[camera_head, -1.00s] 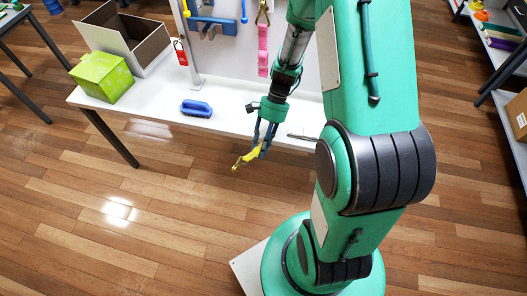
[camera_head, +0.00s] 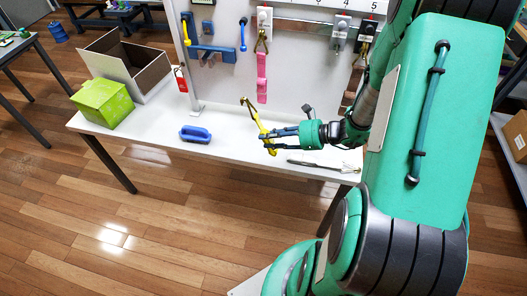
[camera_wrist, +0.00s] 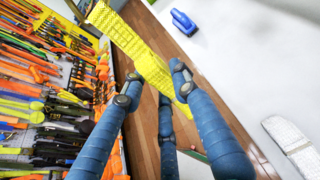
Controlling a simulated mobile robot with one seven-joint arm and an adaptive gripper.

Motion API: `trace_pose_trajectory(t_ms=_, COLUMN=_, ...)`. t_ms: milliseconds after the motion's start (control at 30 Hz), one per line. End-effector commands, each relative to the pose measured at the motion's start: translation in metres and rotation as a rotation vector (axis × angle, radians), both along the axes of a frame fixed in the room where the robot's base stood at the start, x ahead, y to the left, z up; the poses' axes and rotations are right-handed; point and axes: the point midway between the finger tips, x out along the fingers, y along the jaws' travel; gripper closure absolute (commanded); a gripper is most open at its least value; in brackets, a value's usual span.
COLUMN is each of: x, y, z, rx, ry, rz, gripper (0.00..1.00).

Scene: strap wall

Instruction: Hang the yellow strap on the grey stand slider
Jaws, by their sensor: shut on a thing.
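The yellow strap (camera_head: 255,117) is held in my gripper (camera_head: 268,140), with a brass-coloured hook at its upper end, in front of the board above the table. In the wrist view the strap (camera_wrist: 122,33) runs from the top edge down between my blue fingertips (camera_wrist: 153,86), which are shut on it. A grey slider (camera_head: 340,36) hangs on the numbered rail at the upper right of the board, apart from and above the strap. Whether another strap hangs on that slider is unclear.
A pink strap (camera_head: 262,78) hangs from a white slider, and a dark one (camera_head: 367,30) is near my arm. A blue brush (camera_head: 195,134), green box (camera_head: 103,101) and open carton (camera_head: 128,62) stand on the white table (camera_head: 150,124). A pale strap (camera_wrist: 290,140) lies there too.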

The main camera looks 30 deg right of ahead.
Motion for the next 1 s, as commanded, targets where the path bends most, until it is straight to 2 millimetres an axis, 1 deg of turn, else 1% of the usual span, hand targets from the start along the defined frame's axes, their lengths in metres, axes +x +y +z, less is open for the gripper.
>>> trace_pose_trajectory(t_ms=100, x=0.002, y=-0.020, z=0.014, rx=0.035, ry=-0.047, rz=-0.145, gripper=1.00)
trace_pose_trajectory(t_ms=267, x=0.003, y=-0.050, z=0.033, rx=0.072, ry=-0.116, rz=-0.335, gripper=1.00)
trace_pose_trajectory(t_ms=433, x=-0.001, y=-0.087, z=0.055, rx=0.097, ry=-0.195, rz=-0.530, gripper=1.00)
trace_pose_trajectory(t_ms=567, x=-0.010, y=-0.119, z=0.073, rx=0.105, ry=-0.258, rz=-0.678, gripper=1.00)
trace_pose_trajectory(t_ms=700, x=-0.024, y=-0.153, z=0.091, rx=0.106, ry=-0.321, rz=-0.819, gripper=1.00)
trace_pose_trajectory(t_ms=800, x=-0.035, y=-0.173, z=0.101, rx=0.102, ry=-0.357, rz=-0.899, gripper=1.00)
trace_pose_trajectory(t_ms=900, x=-0.042, y=-0.186, z=0.108, rx=0.098, ry=-0.381, rz=-0.950, gripper=1.00)
trace_pose_trajectory(t_ms=1000, x=-0.047, y=-0.194, z=0.112, rx=0.095, ry=-0.394, rz=-0.980, gripper=1.00)
